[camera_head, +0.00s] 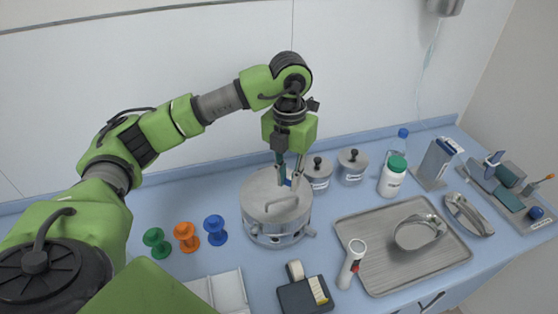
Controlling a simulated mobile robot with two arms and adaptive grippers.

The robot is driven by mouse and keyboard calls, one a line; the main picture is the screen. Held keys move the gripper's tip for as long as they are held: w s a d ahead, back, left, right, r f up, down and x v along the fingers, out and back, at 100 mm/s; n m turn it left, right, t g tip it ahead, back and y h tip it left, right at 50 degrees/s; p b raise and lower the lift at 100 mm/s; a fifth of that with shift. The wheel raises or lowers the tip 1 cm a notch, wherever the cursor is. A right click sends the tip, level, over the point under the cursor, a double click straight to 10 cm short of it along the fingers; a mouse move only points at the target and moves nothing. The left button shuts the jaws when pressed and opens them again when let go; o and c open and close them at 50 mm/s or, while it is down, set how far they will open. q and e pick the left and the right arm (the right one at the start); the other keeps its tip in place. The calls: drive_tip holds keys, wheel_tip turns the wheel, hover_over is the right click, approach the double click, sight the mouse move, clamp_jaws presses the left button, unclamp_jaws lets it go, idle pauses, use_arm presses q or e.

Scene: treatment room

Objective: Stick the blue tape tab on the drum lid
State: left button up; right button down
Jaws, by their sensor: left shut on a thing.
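The drum (277,238) is a round silver metal container on the blue counter. Its flat lid (258,192) is on, with a handle on the near part of the top. My left gripper (289,184) points down over the far right part of the lid. It is shut on the small blue tape tab (287,182), which shows between the fingers. I cannot tell whether the tab touches the lid. My right gripper is not in view.
Green (157,242), orange (187,237) and blue (215,230) spools stand left of the drum. A dark dispenser (303,296) and a white handheld device (350,265) are in front. Small lidded pots (352,168) stand behind right, a metal tray (375,275) at right.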

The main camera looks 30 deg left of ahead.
sight(279, 191)
use_arm(q)
drive_tip(key=n, duration=0.2)
drive_tip(key=w+a+n, duration=0.1)
drive_tip(key=n, duration=0.2)
drive_tip(key=a+n+p, duration=0.1)
drive_tip(key=n, duration=0.1)
drive_tip(key=shift+w+a+r, duration=0.1)
drive_tip(key=shift+w, duration=0.05)
drive_tip(key=n, duration=0.2)
drive_tip(key=a+n, duration=0.1)
drive_tip(key=n, duration=0.3)
drive_tip(key=shift+w+a+p, duration=0.4)
drive_tip(key=shift+f+b, duration=0.5)
drive_tip(key=shift+f, duration=0.25)
drive_tip(key=shift+f+b, duration=1.4)
drive_tip(key=shift+f, duration=0.75)
drive_tip(key=o, duration=0.7)
wheel_tip(279, 191, up, 12)
